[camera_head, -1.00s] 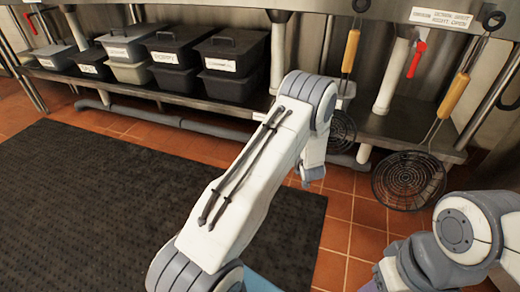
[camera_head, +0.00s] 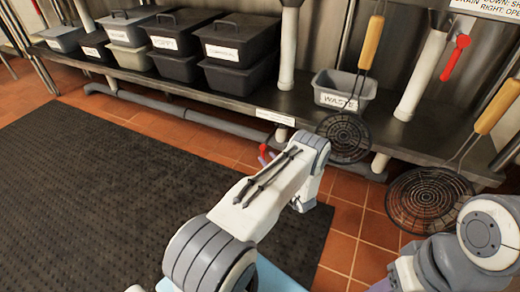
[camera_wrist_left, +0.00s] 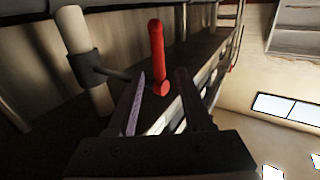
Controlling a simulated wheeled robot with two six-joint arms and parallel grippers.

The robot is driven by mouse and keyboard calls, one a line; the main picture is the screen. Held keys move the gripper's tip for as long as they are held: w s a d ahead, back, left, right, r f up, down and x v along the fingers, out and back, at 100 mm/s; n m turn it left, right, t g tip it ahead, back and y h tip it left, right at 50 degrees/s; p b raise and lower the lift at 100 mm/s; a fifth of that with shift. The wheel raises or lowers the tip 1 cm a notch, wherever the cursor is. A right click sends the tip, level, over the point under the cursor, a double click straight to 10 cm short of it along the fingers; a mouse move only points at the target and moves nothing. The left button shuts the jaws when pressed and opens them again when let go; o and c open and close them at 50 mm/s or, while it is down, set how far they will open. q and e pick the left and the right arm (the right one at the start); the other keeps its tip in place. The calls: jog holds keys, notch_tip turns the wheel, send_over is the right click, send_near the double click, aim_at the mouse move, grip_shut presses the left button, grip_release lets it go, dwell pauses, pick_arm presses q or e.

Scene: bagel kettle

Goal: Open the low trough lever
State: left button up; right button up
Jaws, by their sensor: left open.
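A low red lever (camera_head: 263,147) shows as a small red tip beside a white drain pipe (camera_head: 282,134) below the shelf in the head view. In the left wrist view the red lever (camera_wrist_left: 157,50) stands upright, joined by a dark stem to a collar on a white pipe (camera_wrist_left: 72,30). My left gripper (camera_wrist_left: 161,75) is open, and the lever appears between its two fingers; I cannot tell whether they touch it. In the head view my left arm hides most of this gripper. My right arm shows at lower right, its gripper out of view.
A second red lever (camera_head: 455,58) sits higher on another white pipe (camera_head: 425,75). Lidded bins and a waste bin (camera_head: 343,91) stand on the metal shelf. Two wire skimmers (camera_head: 430,198) hang at right. A dark mat (camera_head: 90,200) covers the floor at left.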

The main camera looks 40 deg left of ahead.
aim_at(264, 154)
pick_arm(q)
jog(key=b+x, duration=0.1)
jog(key=x, duration=0.2)
jog(key=b+x, duration=0.1)
jog(key=x, duration=0.2)
jog(key=shift+w+f+b, duration=0.15)
jog(key=shift+f+b, duration=0.05)
jog(key=shift+b, duration=0.2)
jog(key=shift+x, duration=0.75)
jog(key=shift+r, duration=0.15)
grip_shut()
